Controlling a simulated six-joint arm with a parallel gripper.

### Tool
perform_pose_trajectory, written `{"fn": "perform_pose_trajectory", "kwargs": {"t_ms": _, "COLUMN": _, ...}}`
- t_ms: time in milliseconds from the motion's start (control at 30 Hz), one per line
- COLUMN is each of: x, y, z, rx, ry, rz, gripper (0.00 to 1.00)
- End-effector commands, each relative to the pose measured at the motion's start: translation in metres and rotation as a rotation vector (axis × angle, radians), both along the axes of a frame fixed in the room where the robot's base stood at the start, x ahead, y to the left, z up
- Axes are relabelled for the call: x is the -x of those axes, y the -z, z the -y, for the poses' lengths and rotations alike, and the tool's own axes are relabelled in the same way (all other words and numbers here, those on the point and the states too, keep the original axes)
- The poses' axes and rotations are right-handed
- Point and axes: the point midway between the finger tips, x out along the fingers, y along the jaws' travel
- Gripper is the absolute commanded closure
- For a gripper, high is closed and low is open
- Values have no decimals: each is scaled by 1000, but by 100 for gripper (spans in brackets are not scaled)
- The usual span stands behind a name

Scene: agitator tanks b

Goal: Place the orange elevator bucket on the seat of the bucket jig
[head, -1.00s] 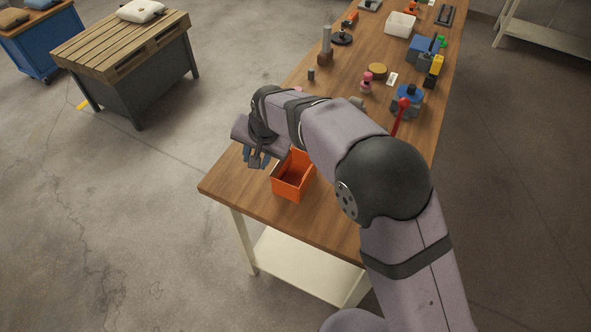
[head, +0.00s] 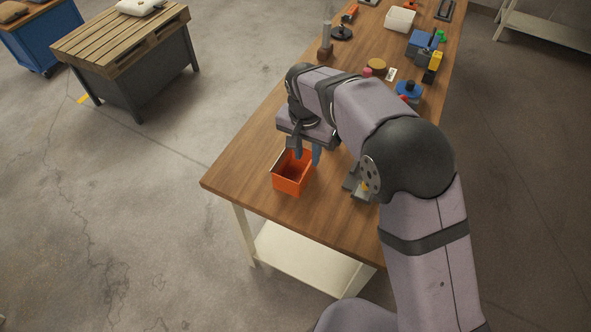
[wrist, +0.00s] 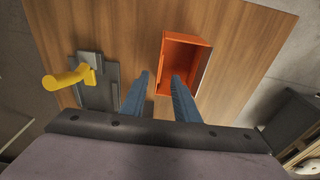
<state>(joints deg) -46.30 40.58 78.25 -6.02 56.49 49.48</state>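The orange elevator bucket (head: 291,178) stands on the wooden bench near its front left corner, open side up and empty. In the wrist view the bucket (wrist: 183,52) is right of centre, beyond my fingers. My gripper (head: 307,151) is open and empty at the bucket's far rim. In the wrist view one finger of my gripper (wrist: 160,84) lies left of the bucket and the other overlaps its near wall; I cannot tell whether they touch. A grey fixture (wrist: 98,85) with a yellow handle, probably the bucket jig, is left of the bucket; my arm partly hides it in the head view (head: 352,180).
Farther along the bench are a blue-topped part (head: 408,90), a white bin (head: 400,19), a blue block (head: 420,43) and a black-based post (head: 341,33). Bare wood (head: 247,150) lies left of the gripper. The bench's front edge is close to the bucket.

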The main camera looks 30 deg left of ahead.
Motion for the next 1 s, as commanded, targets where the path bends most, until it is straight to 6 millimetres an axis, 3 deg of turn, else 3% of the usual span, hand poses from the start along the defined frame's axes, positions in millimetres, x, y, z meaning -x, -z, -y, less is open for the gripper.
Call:
{"fn": "perform_pose_trajectory", "kwargs": {"t_ms": 400, "x": -2, "y": 44, "z": 2, "rx": 3, "ry": 0, "rz": -2, "gripper": 72}}
{"fn": "perform_pose_trajectory", "kwargs": {"t_ms": 733, "x": -3, "y": 50, "z": 2, "rx": 0, "ry": 0, "rz": 0, "gripper": 72}}
{"fn": "perform_pose_trajectory", "kwargs": {"t_ms": 867, "x": -3, "y": 50, "z": 1, "rx": 0, "ry": 0, "rz": -1, "gripper": 100}}
{"fn": "perform_pose_trajectory", "kwargs": {"t_ms": 1000, "x": -3, "y": 49, "z": 1, "rx": -1, "ry": 0, "rz": 0, "gripper": 100}}
